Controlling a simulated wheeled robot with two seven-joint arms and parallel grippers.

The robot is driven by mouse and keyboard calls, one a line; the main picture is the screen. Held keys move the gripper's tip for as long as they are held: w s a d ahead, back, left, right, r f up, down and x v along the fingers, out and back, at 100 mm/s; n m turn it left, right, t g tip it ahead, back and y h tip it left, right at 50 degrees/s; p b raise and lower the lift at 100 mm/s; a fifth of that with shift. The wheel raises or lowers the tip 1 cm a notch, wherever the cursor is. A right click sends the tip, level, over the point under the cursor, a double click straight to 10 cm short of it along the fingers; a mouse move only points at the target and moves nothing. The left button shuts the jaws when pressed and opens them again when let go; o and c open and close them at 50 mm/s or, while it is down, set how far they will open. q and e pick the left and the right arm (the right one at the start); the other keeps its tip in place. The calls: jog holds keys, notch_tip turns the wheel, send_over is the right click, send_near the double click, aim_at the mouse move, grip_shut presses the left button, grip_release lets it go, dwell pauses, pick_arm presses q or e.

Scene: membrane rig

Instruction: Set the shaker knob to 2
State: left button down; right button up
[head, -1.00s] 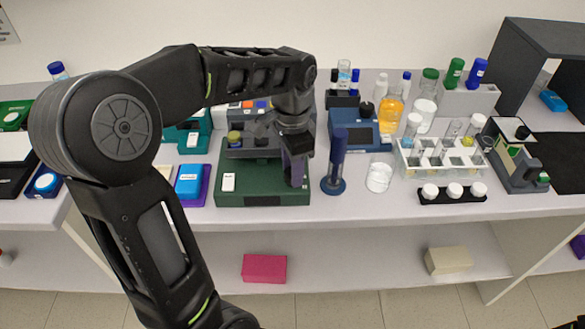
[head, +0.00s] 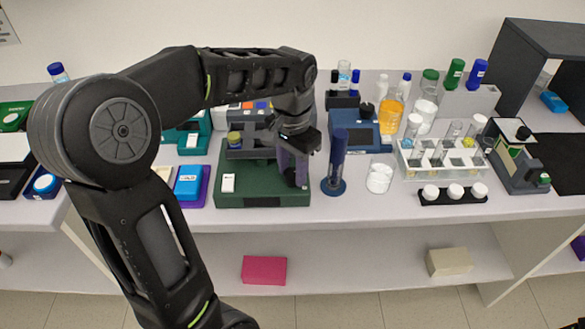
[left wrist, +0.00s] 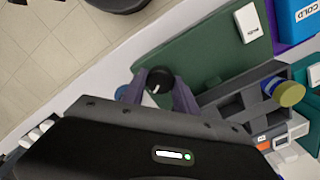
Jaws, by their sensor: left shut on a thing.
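The shaker (head: 262,200) is a dark green box on the bench with a white switch (head: 228,183) at its front left. It also shows in the left wrist view (left wrist: 205,50). Its knob (left wrist: 159,79), round and black with a white pointer line, sits near the shaker's corner, at the right end in the head view. My left gripper (head: 293,180) points down there, its purple fingers on either side of the knob, shut on it. In the wrist view the fingers (left wrist: 158,92) flank the knob. I cannot read any dial numbers. My right gripper is out of view.
A grey rack with a yellow-capped jar (head: 235,139) stands on the shaker's back. A dark blue upright cylinder (head: 338,160) stands close to the right of my gripper. A blue box (head: 188,181) lies to the left.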

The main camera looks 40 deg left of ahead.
aim_at(293, 173)
pick_arm(q)
jog(key=shift+r, duration=0.1)
jog(key=c, duration=1.2)
grip_release()
jog(key=shift+c, duration=0.2)
notch_tip(293, 173, up, 8)
jog(key=shift+f, duration=0.1)
